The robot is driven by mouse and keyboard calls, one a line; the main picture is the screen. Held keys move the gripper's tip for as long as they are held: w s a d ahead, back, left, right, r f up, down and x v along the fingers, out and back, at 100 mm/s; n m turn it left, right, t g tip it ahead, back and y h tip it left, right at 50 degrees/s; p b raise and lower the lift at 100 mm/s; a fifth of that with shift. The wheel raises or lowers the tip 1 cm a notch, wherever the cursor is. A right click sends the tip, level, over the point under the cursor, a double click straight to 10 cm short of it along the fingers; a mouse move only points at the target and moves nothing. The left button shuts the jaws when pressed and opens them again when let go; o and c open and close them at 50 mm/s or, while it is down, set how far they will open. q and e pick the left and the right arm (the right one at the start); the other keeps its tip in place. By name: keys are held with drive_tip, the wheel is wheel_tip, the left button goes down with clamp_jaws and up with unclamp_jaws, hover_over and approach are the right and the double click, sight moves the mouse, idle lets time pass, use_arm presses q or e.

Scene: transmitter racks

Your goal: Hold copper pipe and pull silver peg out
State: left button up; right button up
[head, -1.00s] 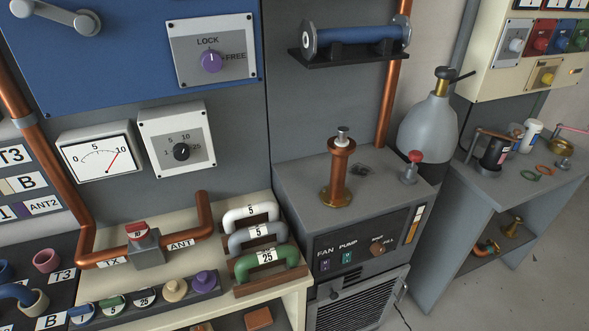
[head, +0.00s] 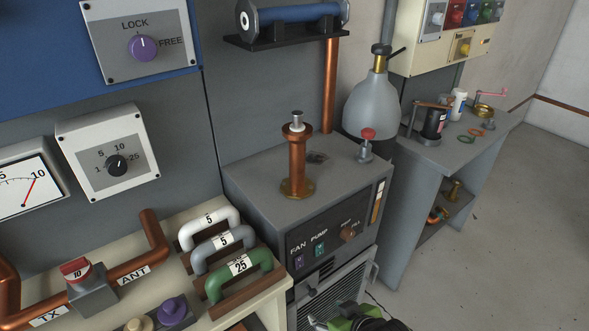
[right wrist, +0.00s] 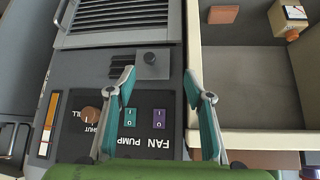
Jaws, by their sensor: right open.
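The copper pipe (head: 296,160) stands upright on a round brass base on top of the grey cabinet. The silver peg (head: 297,119) sticks up from a white collar at the pipe's top. My right gripper (head: 318,321) shows at the bottom edge of the head view, in front of the cabinet's grille, well below the pipe and apart from it. In the right wrist view its two teal fingers (right wrist: 160,76) are spread with nothing between them, facing the cabinet's front panel. The pipe and peg are not in the wrist view. My left gripper is not in view.
The grey cabinet top (head: 255,180) also holds a red-knobbed valve (head: 366,146). A grey gas bottle (head: 373,106) stands behind it. A shelf with a blue cylinder (head: 300,15) hangs above. Handled blocks (head: 240,265) lie on the bench at left. Open floor (head: 500,230) is at right.

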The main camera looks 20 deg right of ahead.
drive_tip(key=w+r+t, duration=0.3)
drive_tip(key=w+r, duration=0.2)
drive_tip(key=r, duration=0.3)
drive_tip(key=w+r+t, duration=0.3)
drive_tip(key=w+r, duration=0.2)
drive_tip(key=r, duration=0.3)
drive_tip(key=t+y, duration=0.1)
drive_tip(key=t, duration=0.3)
approach(301, 165)
drive_tip(key=w, duration=0.6)
drive_tip(key=shift+w+a+p, duration=0.15)
drive_tip(key=shift+a+p, duration=0.05)
drive_tip(key=shift+p, duration=0.2)
drive_tip(key=w, duration=0.2)
drive_tip(key=w+a+p, duration=0.1)
drive_tip(key=w, duration=0.1)
drive_tip(key=shift+w+a, duration=0.1)
drive_tip(key=shift+w, duration=0.3)
drive_tip(key=shift+w+f, duration=0.1)
drive_tip(key=shift+w, duration=0.35)
clamp_jaws()
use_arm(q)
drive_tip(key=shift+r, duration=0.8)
